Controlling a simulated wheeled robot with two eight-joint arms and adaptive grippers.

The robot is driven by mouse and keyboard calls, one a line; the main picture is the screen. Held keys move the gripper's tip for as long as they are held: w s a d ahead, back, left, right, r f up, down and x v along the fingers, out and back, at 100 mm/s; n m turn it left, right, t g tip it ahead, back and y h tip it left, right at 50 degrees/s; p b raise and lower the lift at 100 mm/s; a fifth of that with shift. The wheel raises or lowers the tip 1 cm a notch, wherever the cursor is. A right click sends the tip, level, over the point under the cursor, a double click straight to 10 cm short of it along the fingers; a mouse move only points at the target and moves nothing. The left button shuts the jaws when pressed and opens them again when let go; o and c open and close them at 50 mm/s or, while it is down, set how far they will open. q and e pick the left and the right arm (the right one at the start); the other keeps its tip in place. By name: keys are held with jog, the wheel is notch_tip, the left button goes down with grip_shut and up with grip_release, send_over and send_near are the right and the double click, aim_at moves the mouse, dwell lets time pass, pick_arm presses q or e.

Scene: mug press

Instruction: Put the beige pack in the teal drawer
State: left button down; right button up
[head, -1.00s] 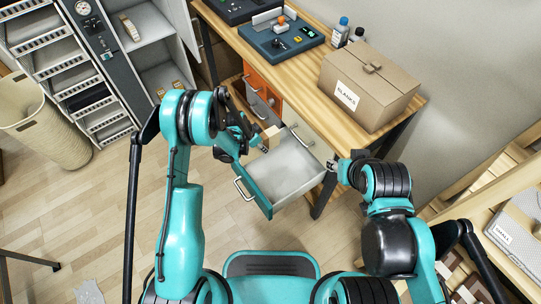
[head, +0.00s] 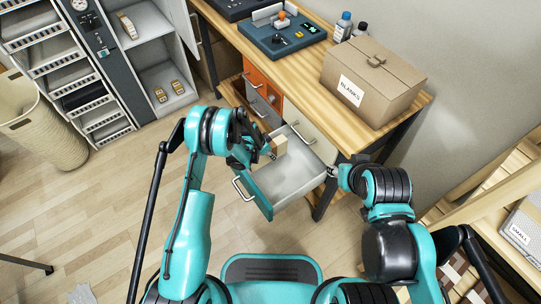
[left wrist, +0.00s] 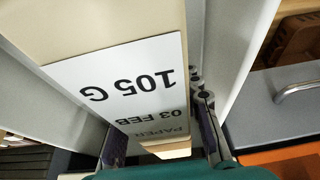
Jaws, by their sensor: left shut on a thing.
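The teal drawer (head: 257,196) is pulled out below the wooden bench, its pale inside open to view. My left gripper (head: 268,151) is shut on the beige pack (head: 280,146), at the far left part of the drawer opening. In the left wrist view the pack (left wrist: 110,28) fills the middle, its white label reading 105 G, 03 FEB, PAPER. Pale walls show on both sides of it. I cannot tell whether the pack touches the drawer floor. My right gripper (head: 334,170) is at the drawer's right rim; its fingers are too small to read.
Orange (head: 256,80) and grey (head: 262,106) drawer fronts stand behind the open drawer. A box marked BLANKS (head: 371,82) and a control panel (head: 285,36) stand on the bench (head: 310,88). A woven bin (head: 45,125) and open shelving are at left. The floor between is clear.

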pick_arm(q)
jog(key=shift+w+d+f, duration=0.1)
jog(key=shift+d+f, duration=0.05)
jog(key=shift+f, duration=0.2)
jog(key=shift+r, duration=0.15)
pick_arm(e)
jog(key=shift+f, duration=0.25)
pick_arm(q)
jog(key=shift+f, duration=0.5)
jog(key=shift+f, duration=0.1)
jog(key=c, duration=1.1)
grip_release()
jog(key=shift+o, duration=0.2)
